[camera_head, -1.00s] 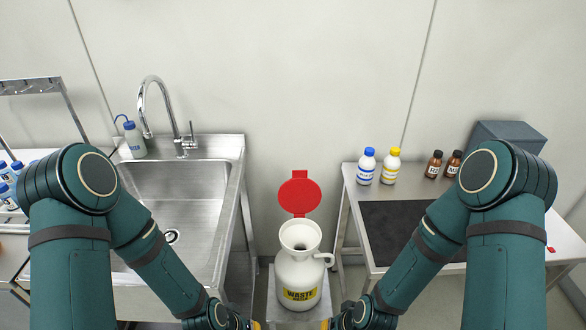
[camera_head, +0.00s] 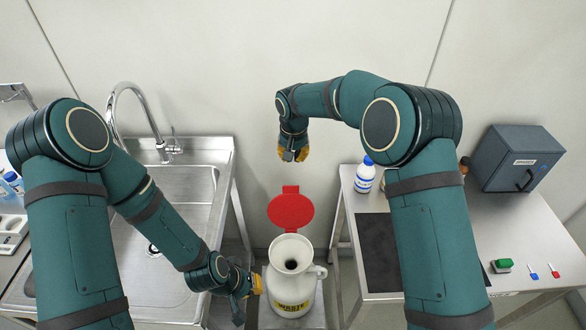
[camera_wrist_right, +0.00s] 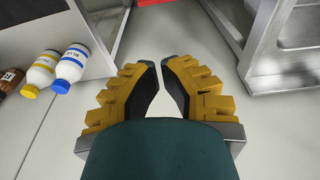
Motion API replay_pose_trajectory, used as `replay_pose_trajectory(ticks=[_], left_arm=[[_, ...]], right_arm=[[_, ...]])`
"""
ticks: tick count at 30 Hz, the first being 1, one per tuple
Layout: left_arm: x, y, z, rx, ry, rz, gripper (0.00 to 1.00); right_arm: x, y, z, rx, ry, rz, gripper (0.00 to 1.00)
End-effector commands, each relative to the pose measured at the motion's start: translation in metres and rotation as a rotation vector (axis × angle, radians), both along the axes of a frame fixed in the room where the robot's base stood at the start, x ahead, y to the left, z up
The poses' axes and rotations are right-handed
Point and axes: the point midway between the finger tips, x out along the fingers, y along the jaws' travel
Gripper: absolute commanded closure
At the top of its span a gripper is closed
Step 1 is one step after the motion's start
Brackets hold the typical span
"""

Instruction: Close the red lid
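The red lid (camera_head: 291,210) stands open, tilted up behind the mouth of a white waste jug (camera_head: 292,288). Its edge shows at the top of the right wrist view (camera_wrist_right: 155,2). My right gripper (camera_head: 293,154) hangs above and behind the lid, pointing down and clear of it. In the right wrist view its yellow-backed fingers (camera_wrist_right: 161,70) are a little apart with nothing between them. My left gripper (camera_head: 255,284) is low, just left of the jug; its finger opening is not clear.
A steel sink (camera_head: 225,170) with a faucet stands left. A steel table (camera_head: 450,250) at right holds bottles, a dark box (camera_head: 517,158) and small coloured items. The jug stands on a low stand between them. The wall is behind my right gripper.

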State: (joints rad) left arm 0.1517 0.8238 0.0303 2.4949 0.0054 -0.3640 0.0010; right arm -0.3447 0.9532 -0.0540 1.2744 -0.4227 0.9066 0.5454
Motion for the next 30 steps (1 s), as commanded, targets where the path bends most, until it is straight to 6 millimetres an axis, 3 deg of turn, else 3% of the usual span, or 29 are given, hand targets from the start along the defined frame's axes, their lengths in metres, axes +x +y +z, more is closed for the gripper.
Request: replay_pose_trajectory(ticks=[5,19,30], left_arm=[[0.0,0.0,0.001,0.0,0.0,0.001,1.0],[0.0,0.001,0.007,-0.001,0.0,0.001,1.0],[0.0,0.001,0.016,-0.002,0.0,0.001,1.0]], right_arm=[[0.004,0.001,-0.009,-0.012,0.001,-0.004,1.0],[0.017,0.001,-0.097,-0.007,0.002,-0.004,1.0],[-0.018,0.001,-0.087,-0.009,-0.001,-0.001,1.0]])
